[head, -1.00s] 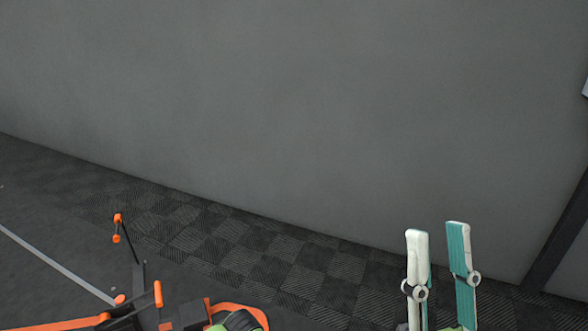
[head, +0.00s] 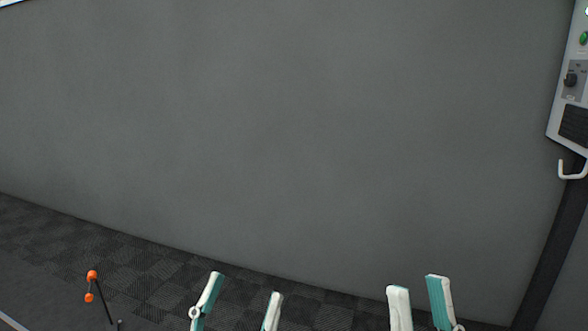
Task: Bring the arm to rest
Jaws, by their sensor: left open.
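My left gripper (head: 245,286) shows at the bottom edge, left of the middle. Its white and teal fingers point up and stand apart, with nothing between them. My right gripper (head: 418,284) shows at the bottom edge, right of the middle. Its two fingers also point up with a narrower empty gap. Only the fingers of both show; the arms are below the picture. Neither gripper visibly touches anything.
A grey wall (head: 290,140) fills most of the view. Dark patterned floor (head: 150,265) runs along its foot. A thin black rod with orange ends (head: 92,276) stands at the lower left. A light grey control panel (head: 570,100) with a green button is at the right edge.

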